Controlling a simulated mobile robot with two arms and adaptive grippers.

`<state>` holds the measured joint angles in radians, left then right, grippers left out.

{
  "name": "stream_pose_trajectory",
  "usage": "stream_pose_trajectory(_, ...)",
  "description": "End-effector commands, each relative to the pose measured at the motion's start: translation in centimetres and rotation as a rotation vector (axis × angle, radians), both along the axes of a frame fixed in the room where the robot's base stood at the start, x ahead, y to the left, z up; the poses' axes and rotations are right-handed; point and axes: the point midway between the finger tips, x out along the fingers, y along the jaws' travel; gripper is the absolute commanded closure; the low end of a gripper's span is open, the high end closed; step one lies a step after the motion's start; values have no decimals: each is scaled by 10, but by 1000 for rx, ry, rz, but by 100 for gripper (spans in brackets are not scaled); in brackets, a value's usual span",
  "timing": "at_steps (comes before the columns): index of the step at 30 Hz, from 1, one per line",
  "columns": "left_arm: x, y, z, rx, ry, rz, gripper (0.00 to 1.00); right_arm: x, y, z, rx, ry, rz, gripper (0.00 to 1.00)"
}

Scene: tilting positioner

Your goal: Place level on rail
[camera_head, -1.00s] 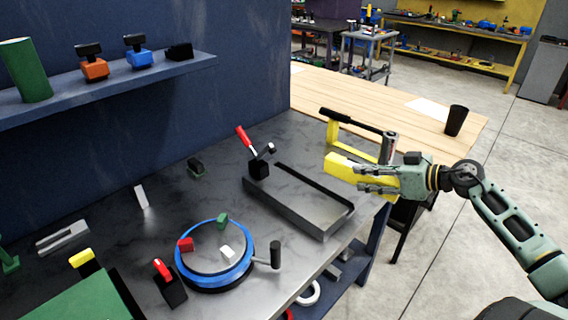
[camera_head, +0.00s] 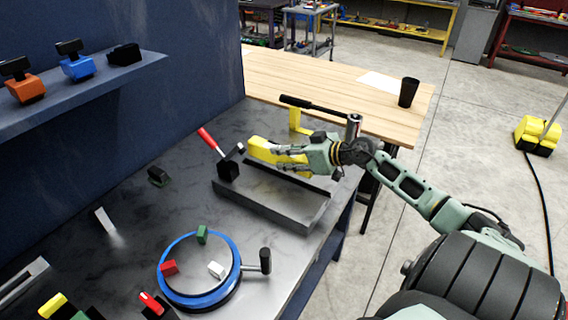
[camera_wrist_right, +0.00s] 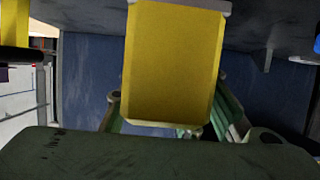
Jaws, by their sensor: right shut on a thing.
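The yellow level (camera_head: 262,149) is a block held in my right gripper (camera_head: 285,156), whose fingers are closed on its right part. In the right wrist view the level (camera_wrist_right: 175,65) fills the upper middle, between green finger parts. In the head view the level appears over the far edge of a long grey metal channel (camera_head: 268,208) with raised sides, possibly the rail. I cannot tell the height between them. My left gripper is not in view.
A red-handled clamp (camera_head: 228,168) stands at the channel's left end. A yellow frame with a black bar (camera_head: 296,120) is behind the gripper. A blue-rimmed round table (camera_head: 165,285) with small blocks is in front. A black cup (camera_head: 408,92) stands on the wooden bench.

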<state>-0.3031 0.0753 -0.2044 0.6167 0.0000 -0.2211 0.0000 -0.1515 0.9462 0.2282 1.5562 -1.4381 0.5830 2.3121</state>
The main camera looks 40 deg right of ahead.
Motion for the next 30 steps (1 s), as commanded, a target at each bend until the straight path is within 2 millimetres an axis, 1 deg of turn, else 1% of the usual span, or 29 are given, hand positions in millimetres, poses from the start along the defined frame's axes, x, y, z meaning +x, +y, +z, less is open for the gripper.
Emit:
stream_pose_trajectory(1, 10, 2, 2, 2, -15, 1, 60, 3, 3, 2, -1, -6, -1, 100)
stream_pose_trajectory(3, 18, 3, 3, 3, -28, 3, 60, 5, 5, -1, 0, -5, -1, 100)
stream_pose_trajectory(5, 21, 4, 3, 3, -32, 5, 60, 5, 6, -7, 2, -5, -3, 100)
stream_pose_trajectory(9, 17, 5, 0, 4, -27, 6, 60, 5, 6, -28, 4, -4, -4, 100)
stream_pose_trajectory(12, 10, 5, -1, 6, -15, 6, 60, 5, 6, -39, 2, -5, -3, 100)
stream_pose_trajectory(17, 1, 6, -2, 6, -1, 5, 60, 5, 5, -42, -1, -6, -1, 100)
stream_pose_trajectory(24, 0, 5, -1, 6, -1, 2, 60, 5, 6, -43, 0, -4, -1, 100)
stream_pose_trajectory(25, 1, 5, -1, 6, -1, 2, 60, 4, 6, -46, 0, 0, 0, 68)
stream_pose_trajectory(30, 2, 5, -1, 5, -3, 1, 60, 4, 6, -46, -1, 0, 0, 54)
